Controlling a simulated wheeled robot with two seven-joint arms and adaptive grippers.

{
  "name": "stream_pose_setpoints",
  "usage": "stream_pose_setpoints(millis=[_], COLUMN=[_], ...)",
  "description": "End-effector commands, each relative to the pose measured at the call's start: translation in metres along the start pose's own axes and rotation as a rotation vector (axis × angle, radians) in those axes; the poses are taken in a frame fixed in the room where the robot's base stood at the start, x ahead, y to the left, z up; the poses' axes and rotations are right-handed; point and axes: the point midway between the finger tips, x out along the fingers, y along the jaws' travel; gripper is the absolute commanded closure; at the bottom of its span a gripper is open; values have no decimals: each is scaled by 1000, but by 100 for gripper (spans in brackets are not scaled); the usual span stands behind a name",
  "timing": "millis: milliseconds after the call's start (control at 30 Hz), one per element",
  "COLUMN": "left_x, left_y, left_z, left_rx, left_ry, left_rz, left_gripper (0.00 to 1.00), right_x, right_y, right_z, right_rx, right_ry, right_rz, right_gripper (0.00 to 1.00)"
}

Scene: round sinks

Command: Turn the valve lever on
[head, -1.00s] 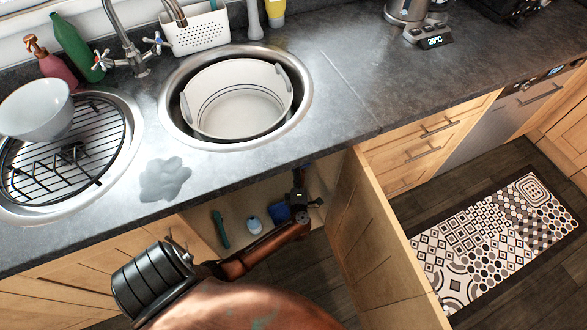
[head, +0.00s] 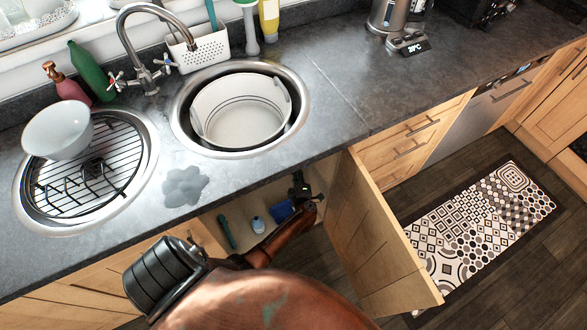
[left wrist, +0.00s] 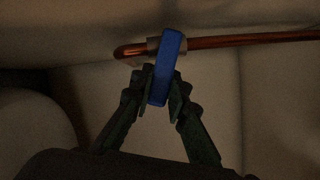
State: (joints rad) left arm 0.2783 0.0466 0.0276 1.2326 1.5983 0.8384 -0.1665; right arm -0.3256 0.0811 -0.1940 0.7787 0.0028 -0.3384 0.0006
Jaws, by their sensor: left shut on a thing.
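The blue valve lever (left wrist: 168,62) is in the middle of the left wrist view. It stands nearly upright, slightly tilted, across a horizontal copper pipe (left wrist: 240,41) with a pale fitting behind the lever. My left gripper (left wrist: 161,92) has its two fingers closed on the lever's lower part, one on each side. In the head view my left arm reaches into the open cabinet under the sink. The lever cannot be made out there. My right gripper is not in view.
The open cabinet door (head: 372,235) stands just right of my arm. The countertop edge hangs above the cabinet opening. A blue item (head: 281,211) and a small bottle (head: 258,224) are inside the cabinet. A patterned mat (head: 480,235) lies on the floor at the right.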

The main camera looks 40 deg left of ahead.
Motion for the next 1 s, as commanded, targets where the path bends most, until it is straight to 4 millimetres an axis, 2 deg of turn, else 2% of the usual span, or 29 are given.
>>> stream_pose_setpoints(millis=[100,167,600,1000], left_x=[-2,-2,-2,-2], left_y=[4,5,10,10], left_z=[1,1,2,3], left_rx=[35,54,180,231], left_ry=[-3,-3,-3,-3], left_rz=[-20,-28,-79,-100], left_gripper=[100,100,100,100], right_x=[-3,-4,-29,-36], right_y=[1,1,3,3], right_z=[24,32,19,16], right_rx=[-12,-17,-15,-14], right_ry=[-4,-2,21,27], right_rz=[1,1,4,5], right_gripper=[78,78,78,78])
